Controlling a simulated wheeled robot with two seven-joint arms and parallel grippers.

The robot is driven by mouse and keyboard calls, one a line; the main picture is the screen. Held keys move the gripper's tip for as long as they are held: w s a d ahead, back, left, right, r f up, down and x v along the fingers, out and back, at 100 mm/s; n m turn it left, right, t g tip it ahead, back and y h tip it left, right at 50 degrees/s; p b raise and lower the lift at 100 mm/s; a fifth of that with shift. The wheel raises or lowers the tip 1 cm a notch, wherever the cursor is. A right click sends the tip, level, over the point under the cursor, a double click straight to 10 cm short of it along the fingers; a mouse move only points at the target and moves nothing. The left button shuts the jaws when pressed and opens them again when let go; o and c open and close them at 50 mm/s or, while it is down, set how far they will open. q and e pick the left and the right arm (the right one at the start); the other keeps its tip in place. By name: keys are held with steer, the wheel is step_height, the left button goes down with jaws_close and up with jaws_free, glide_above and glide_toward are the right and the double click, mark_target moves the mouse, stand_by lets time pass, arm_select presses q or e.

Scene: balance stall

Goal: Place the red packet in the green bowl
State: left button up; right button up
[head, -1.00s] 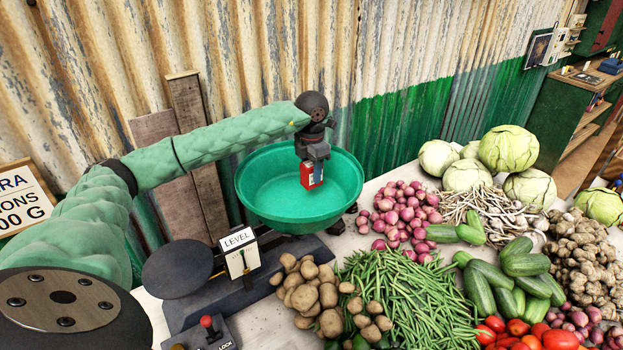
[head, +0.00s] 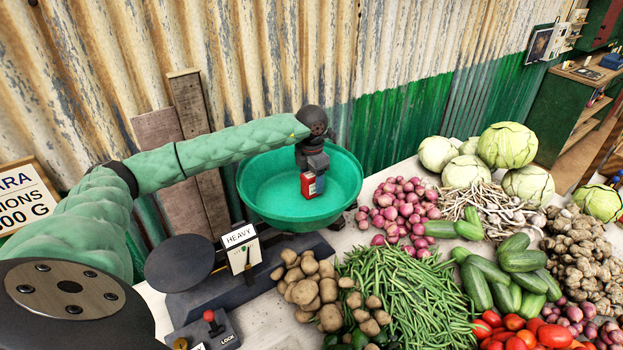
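The red packet (head: 308,186), with a white label, stands roughly upright inside the green bowl (head: 262,196), low and near its front side. My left gripper (head: 314,176) reaches down into the bowl from above, its fingers right at the packet. Whether the fingers still grip it or have parted is too small to tell. The packet's underside and its contact with the bowl are hard to make out. My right gripper is not in view.
The bowl sits on a dark balance scale with a round black plate (head: 179,262) at left and a sign reading HEAVY (head: 240,237). A lock lever (head: 210,316) is in front. Potatoes (head: 312,287), green beans (head: 412,298) and onions (head: 402,208) crowd the right. A corrugated wall stands behind.

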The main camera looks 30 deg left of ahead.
mark_target(311, 174)
arm_select(q)
steer(key=shift+r, duration=0.1)
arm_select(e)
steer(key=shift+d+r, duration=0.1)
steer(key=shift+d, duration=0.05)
arm_select(q)
steer(key=shift+r, duration=0.1)
steer(key=shift+r+b, duration=0.3)
steer(key=shift+r, duration=0.1)
step_height(311, 174, up, 10)
steer(key=b, duration=0.3)
steer(key=shift+f+b, duration=0.15)
steer(key=shift+b, duration=0.15)
steer(key=shift+r, duration=0.65)
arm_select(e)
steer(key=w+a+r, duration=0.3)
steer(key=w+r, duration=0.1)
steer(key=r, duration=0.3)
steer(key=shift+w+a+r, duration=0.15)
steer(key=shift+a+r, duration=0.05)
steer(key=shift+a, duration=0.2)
arm_select(q)
steer(key=shift+f, duration=0.1)
